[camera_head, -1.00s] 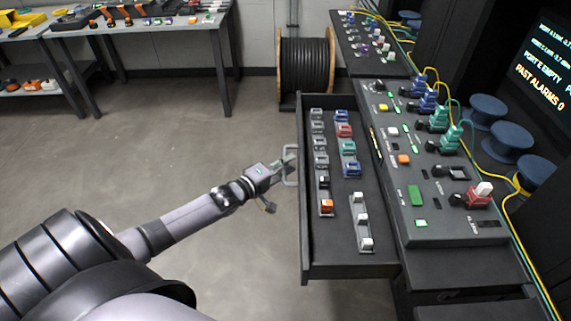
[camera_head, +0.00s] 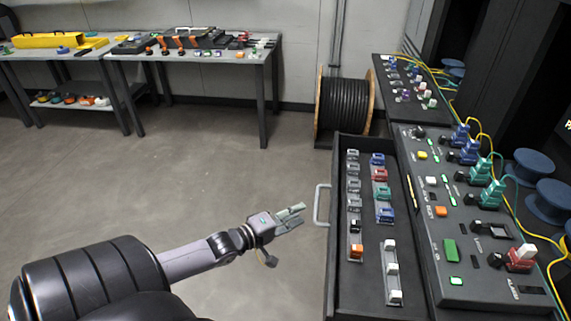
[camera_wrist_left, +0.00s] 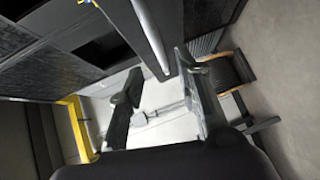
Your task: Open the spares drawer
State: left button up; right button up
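The spares drawer (camera_head: 337,265) is pulled out on the left side of the dark bench, with its inside in plain view. Its pale bar handle (camera_head: 319,205) is on the drawer's left-facing front. My left gripper (camera_head: 299,213) is just left of the handle, with a small gap between them, and holds nothing. In the left wrist view my left gripper (camera_wrist_left: 160,70) has its two fingers spread apart. A pale bar, which looks like the handle (camera_wrist_left: 150,36), shows above them there. My right gripper is in neither view.
The drawer holds several coloured connectors and small parts. The bench panel (camera_head: 470,268) to its right carries plugs, buttons and yellow cables. A cable reel (camera_head: 344,106) stands behind the drawer. A work table (camera_head: 190,58) is at the back left. The floor left of the drawer is clear.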

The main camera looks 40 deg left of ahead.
pick_arm(q)
jog(key=shift+v, duration=1.6)
